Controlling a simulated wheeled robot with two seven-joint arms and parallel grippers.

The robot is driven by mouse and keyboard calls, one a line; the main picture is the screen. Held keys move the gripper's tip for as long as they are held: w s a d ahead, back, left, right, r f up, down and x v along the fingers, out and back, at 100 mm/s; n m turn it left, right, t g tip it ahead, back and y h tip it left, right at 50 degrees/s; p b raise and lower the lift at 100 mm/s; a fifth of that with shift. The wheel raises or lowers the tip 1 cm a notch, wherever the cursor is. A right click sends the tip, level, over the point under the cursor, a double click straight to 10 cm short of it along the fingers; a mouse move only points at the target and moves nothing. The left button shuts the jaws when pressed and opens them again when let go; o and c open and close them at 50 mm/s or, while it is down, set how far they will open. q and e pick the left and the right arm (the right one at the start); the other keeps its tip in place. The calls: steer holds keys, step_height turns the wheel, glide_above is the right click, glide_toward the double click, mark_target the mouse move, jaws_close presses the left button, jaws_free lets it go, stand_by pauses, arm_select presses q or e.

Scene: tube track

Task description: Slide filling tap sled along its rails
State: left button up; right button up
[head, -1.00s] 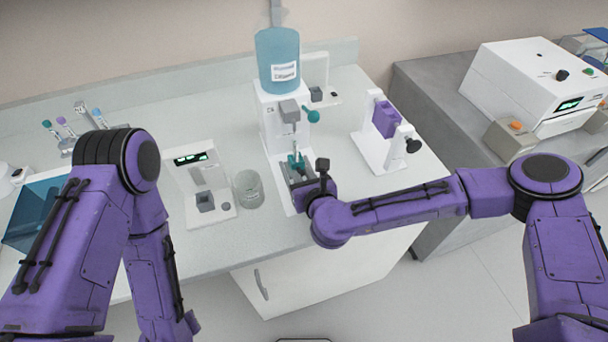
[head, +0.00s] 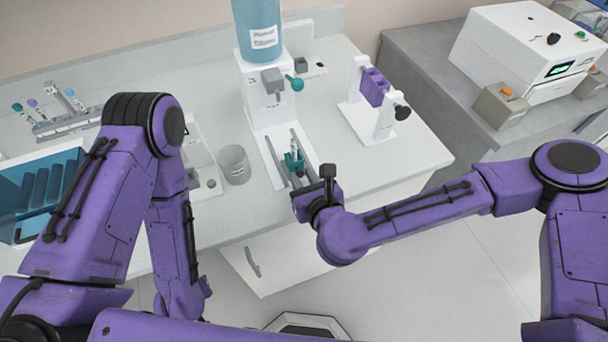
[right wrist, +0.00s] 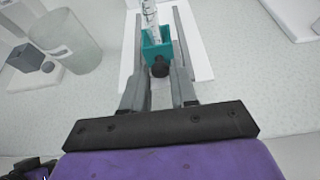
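The filling tap sled (head: 293,160) is a small teal holder on two grey rails (head: 273,160) over a white base. In the right wrist view the sled (right wrist: 157,42) carries a clear marked tube (right wrist: 150,14) and has a black knob (right wrist: 160,68) facing me. My right gripper (head: 298,182) is at the front end of the rails. The sled stands well forward of the grey tap (head: 273,82). My left gripper's fingers do not show.
A glass beaker (head: 233,165) stands left of the rails. A white stand with a purple block (head: 374,88) is at the right. A tube rack (head: 62,118) and a blue bin (head: 38,190) are at the far left. The blue bottle (head: 258,28) sits above the tap.

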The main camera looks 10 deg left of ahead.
steer(key=shift+o, duration=1.2)
steer(key=shift+s, duration=0.1)
steer(key=shift+s+d, duration=0.1)
steer(key=shift+s+r, duration=0.1)
steer(key=shift+s, duration=0.05)
steer(key=b+v, duration=0.1)
steer(key=v, duration=0.2)
steer(key=shift+s+d+b, duration=0.2)
steer(key=shift+s+b, duration=0.1)
steer(key=p+v, duration=0.6)
steer(key=p, duration=0.1)
steer(key=shift+s+r+p, duration=0.2)
steer(key=shift+p, duration=0.2)
steer(key=shift+d, duration=0.15)
